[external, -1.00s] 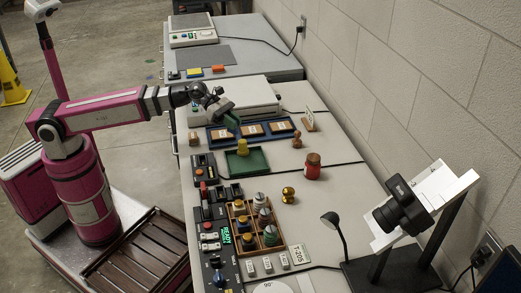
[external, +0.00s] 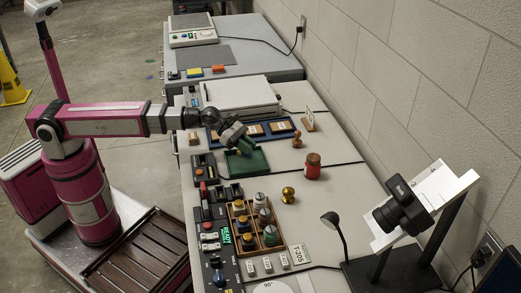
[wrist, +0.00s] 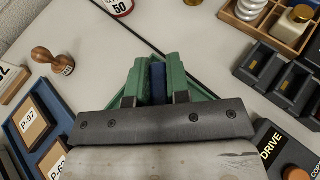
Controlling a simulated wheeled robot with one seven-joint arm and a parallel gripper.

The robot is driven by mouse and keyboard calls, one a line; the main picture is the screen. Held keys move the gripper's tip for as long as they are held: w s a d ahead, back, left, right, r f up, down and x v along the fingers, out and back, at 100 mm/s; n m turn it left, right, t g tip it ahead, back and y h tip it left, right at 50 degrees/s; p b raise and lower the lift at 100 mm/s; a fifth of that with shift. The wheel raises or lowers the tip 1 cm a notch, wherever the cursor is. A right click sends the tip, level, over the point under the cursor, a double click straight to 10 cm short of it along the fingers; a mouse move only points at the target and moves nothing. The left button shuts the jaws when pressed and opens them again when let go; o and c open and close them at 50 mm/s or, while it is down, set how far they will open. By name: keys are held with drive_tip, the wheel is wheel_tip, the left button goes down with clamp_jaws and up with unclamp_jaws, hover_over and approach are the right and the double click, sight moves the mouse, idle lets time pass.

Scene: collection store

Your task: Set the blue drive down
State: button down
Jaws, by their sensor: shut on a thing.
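The blue drive (wrist: 158,84) is clamped upright between the two green fingers of my gripper (wrist: 156,70) in the wrist view; much of it is hidden by the fingers and the gripper body. In the external view my gripper (external: 246,147) points down over the green tray (external: 260,167), and the drive cannot be made out clearly there. Edges of the green tray (wrist: 203,92) show beside the fingers in the wrist view. I cannot tell whether the drive touches the tray.
A blue tray with labelled cards (external: 279,127) lies just behind the green tray. A wooden stamp (external: 297,138) and a red-brown jar (external: 313,166) stand to the right. A box labelled DRIVE (wrist: 268,143), black slotted holders (wrist: 290,85) and a wooden compartment box (external: 276,245) are nearby.

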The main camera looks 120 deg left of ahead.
sight(249, 157)
drive_tip(key=shift+w+d+f, duration=0.3)
drive_tip(key=shift+w, duration=0.15)
drive_tip(key=shift+f, duration=1.95)
drive_tip(key=shift+f, duration=0.2)
drive_tip(key=c, duration=1.1)
unclamp_jaws()
drive_tip(key=shift+r, duration=0.1)
drive_tip(key=shift+r, duration=0.15)
drive_tip(key=v, duration=0.7)
drive_tip(key=shift+s+r, duration=0.1)
drive_tip(key=shift+s, duration=0.2)
